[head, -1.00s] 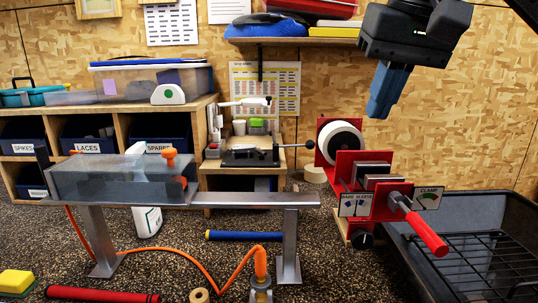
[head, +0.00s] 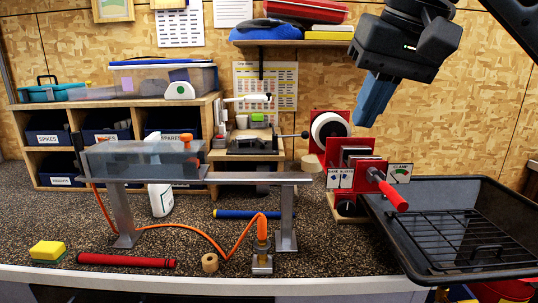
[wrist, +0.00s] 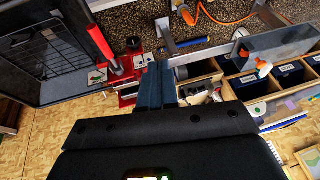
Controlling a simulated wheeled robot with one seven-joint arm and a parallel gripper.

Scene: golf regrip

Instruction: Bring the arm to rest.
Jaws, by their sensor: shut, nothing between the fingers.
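My gripper (head: 371,99) hangs in the upper right of the head view, in front of the board wall and above the red clamp stand (head: 362,165). Its blue fingers are together and point down, with nothing between them. In the wrist view my gripper (wrist: 155,70) shows its two blue fingers side by side, shut and empty. The clamp stand's red handle (wrist: 101,43) lies left of the fingers in that view. The fingers look apart from the stand.
A black tray with a wire rack (head: 470,240) stands at the right. A grey metal bench (head: 245,177) with a clear tank (head: 145,160) stands at the left. Blue and red grips (head: 125,260) lie on the speckled top. A shelf (head: 295,43) is on the wall.

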